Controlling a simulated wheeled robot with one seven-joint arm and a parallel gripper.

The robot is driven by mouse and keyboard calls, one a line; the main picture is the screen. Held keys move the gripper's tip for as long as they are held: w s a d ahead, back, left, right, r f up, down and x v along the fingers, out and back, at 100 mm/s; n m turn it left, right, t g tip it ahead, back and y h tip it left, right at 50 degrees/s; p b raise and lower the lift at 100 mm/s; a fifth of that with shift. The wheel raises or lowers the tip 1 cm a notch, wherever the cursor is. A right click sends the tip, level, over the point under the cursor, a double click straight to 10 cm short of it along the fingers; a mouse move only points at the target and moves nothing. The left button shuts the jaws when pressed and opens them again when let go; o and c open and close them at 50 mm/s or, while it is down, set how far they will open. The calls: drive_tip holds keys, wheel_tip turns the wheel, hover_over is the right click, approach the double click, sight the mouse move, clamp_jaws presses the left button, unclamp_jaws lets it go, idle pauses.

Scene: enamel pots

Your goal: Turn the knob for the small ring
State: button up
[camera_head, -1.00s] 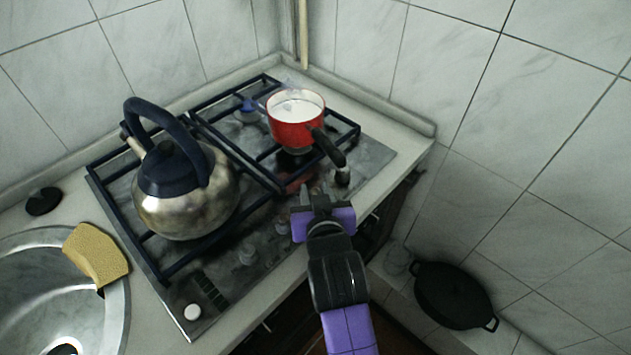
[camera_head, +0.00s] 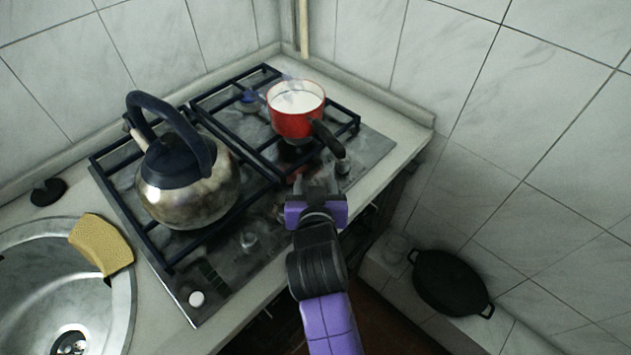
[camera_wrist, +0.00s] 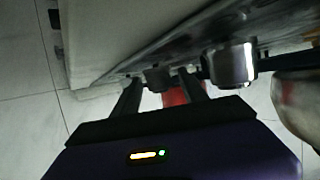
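My gripper (camera_head: 314,185) is over the hob's front edge, with its fingers pointing at the row of knobs. In the wrist view its two fingers (camera_wrist: 160,88) are apart. A grey knob (camera_wrist: 157,77) shows between and just beyond the fingertips; I cannot tell whether they touch it. A larger, nearer metal knob (camera_wrist: 232,65) is right of the fingers. In the head view one knob (camera_head: 343,167) shows beside the pot handle and another (camera_head: 249,241) lies left of the gripper. Which knob serves the small ring cannot be told.
A red pot (camera_head: 290,123) of white liquid stands on the grate, its black handle (camera_head: 328,138) reaching over the front near my gripper. A steel kettle (camera_head: 190,192) stands at left. A black pan (camera_head: 450,284) lies low at right.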

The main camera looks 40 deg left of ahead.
drive_tip(key=shift+d, duration=0.1)
drive_tip(key=shift+v, duration=3.85)
